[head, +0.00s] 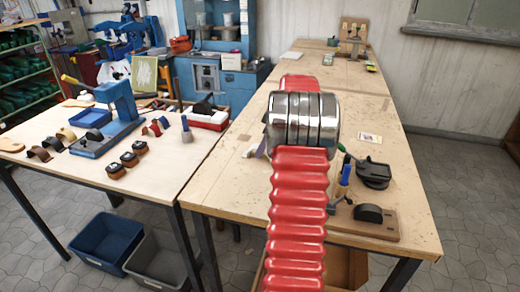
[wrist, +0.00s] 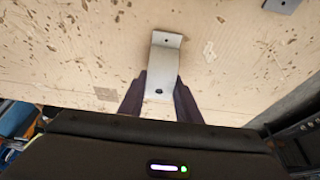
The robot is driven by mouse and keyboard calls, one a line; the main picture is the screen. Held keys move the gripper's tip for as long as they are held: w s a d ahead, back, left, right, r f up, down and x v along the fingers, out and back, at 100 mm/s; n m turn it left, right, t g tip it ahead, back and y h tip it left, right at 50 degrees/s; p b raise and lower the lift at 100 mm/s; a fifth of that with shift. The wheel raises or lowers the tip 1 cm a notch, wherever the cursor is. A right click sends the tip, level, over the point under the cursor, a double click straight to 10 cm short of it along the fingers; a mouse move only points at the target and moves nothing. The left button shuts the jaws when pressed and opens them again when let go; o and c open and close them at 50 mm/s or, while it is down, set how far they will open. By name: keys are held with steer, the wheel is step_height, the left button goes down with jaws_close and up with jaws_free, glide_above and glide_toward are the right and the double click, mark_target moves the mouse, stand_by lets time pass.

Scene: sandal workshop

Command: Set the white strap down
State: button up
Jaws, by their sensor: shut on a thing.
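The white strap (wrist: 165,62) is a short bent piece with a small dark hole near each end. In the wrist view it sits between the two dark fingers of my gripper (wrist: 162,84), which is shut on it. Worn pale wood of a tabletop (wrist: 60,50) lies beyond it. Whether the strap touches the wood cannot be told. In the head view my red arm hides the gripper, and the strap cannot be made out with certainty.
A grey plate (wrist: 282,4) lies near the wrist view's top right edge. In the head view the right bench (head: 385,130) holds a black device (head: 373,173) and a wooden board (head: 385,222). The left table (head: 180,165) bears several straps and a blue press (head: 122,103).

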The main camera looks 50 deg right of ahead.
steer(key=o, duration=1.1)
steer(key=v, duration=1.2)
steer(key=shift+w+a+r, duration=0.1)
steer(key=shift+w, duration=0.05)
